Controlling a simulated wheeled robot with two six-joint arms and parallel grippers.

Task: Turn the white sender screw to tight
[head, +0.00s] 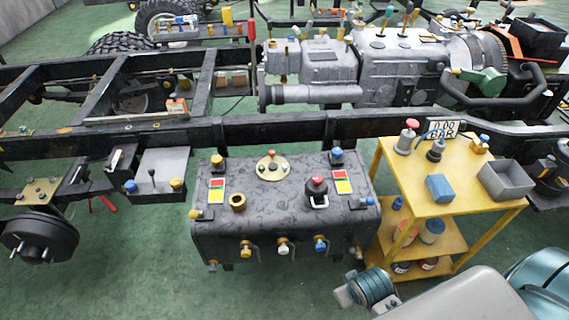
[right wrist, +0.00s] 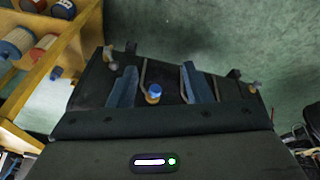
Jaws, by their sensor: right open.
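The sender is a small round tan plate (head: 272,167) with several coloured screw heads, on top of the dark grey tank (head: 225,240). The heads are too small for me to pick out the white screw surely. My right gripper (head: 350,291) is low at the bottom right of the head view, in front of the tank's right end and well apart from the sender. In the right wrist view its two blue fingers (right wrist: 159,67) are spread and empty. A blue-capped valve (right wrist: 153,93) appears between them, beyond the gripper. My left gripper is not in view.
The tank top also carries a red-topped knob (head: 317,187), a brass ring (head: 237,201) and coloured labels. Yellow, white and blue valves line its front. A yellow cart (head: 455,200) with a blue block and grey bin stands right. Black chassis rails (head: 270,128) run behind.

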